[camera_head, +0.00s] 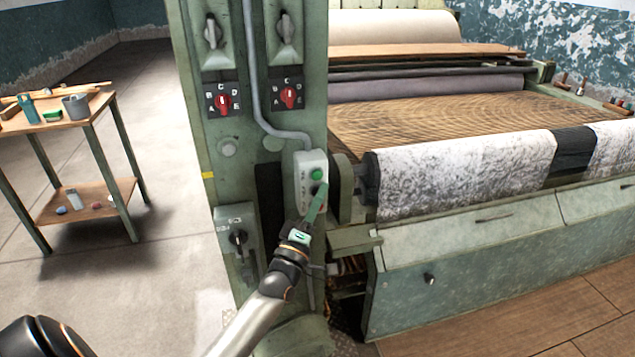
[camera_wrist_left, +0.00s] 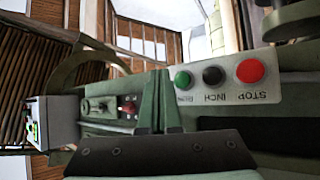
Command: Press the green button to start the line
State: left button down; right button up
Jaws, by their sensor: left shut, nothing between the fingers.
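The green button (camera_head: 317,174) is at the top of a pale grey control box (camera_head: 304,172) on the green machine column. In the left wrist view the green button (camera_wrist_left: 183,80) sits beside a black button (camera_wrist_left: 213,75) and a red button (camera_wrist_left: 250,71), labelled RUN, INCH and STOP. My left gripper (camera_head: 322,188) is shut and empty, its tips just below the green button in the head view. In the wrist view the shut fingers (camera_wrist_left: 160,75) are just left of the green button. I cannot tell whether they touch the box.
The column (camera_head: 190,130) carries red rotary switches (camera_head: 223,103) and a grey conduit (camera_head: 249,70). The loom with white patterned cloth (camera_head: 460,175) stands to the right. A wooden cart (camera_head: 75,125) with small items stands at the left. Floor between cart and column is clear.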

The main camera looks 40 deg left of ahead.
aim_at(317, 175)
pick_arm(q)
jog(key=shift+w+a+b, duration=0.45)
jog(key=shift+w+a, duration=0.45)
jog(key=shift+a, duration=0.1)
dwell(1.4)
jog(key=shift+w+a, duration=0.25)
jog(key=shift+a, duration=0.05)
